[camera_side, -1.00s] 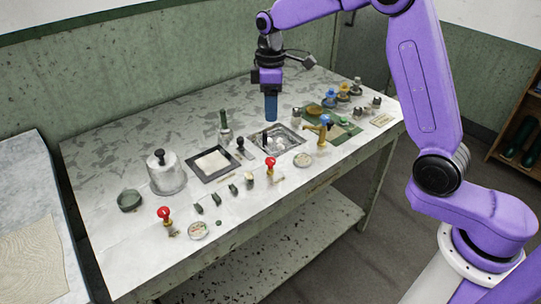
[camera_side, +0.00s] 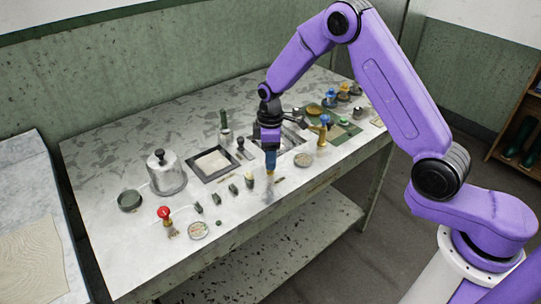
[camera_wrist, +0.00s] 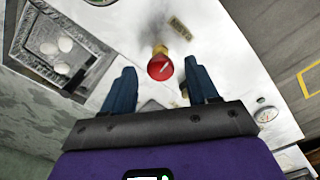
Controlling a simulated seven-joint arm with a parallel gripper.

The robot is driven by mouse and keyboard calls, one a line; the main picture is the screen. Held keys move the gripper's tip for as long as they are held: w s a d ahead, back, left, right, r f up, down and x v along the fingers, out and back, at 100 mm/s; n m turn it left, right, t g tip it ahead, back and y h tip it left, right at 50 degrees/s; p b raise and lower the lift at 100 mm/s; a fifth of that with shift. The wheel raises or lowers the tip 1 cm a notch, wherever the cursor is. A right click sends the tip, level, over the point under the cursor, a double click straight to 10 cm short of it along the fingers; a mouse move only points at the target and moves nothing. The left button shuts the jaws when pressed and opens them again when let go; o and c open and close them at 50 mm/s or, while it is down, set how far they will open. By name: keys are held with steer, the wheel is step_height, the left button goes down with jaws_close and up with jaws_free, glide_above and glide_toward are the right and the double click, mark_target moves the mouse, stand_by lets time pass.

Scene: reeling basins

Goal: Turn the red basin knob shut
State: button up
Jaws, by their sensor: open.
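A red knob (camera_wrist: 160,67) on a brass stem shows in the wrist view between my gripper's two blue fingertips. My gripper (camera_side: 271,166) is open and points down at that knob's place near the table's front. The side view mostly hides the knob behind the fingers; a bit of brass shows below them. The wrist view shows a gap on each side of the knob, and I cannot tell whether the fingertips reach down beside it or stay above. A second red knob (camera_side: 164,212) on a brass stem stands at the front left, apart from my gripper.
A dark-framed tray (camera_side: 193,172) lies left of my gripper, with several small dark blocks near it. A blue-topped brass tap (camera_side: 322,132) stands to the right, with a round dish (camera_side: 303,160) beside it. A metal canister (camera_side: 165,178) stands at the left.

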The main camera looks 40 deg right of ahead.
steer(key=shift+f, duration=0.4)
steer(key=c, duration=1)
steer(key=shift+m, duration=0.8)
steer(key=shift+c, duration=0.2)
steer(key=o, duration=1)
steer(key=shift+o, duration=0.2)
step_height(320, 180, up, 18)
steer(key=shift+f, duration=0.25)
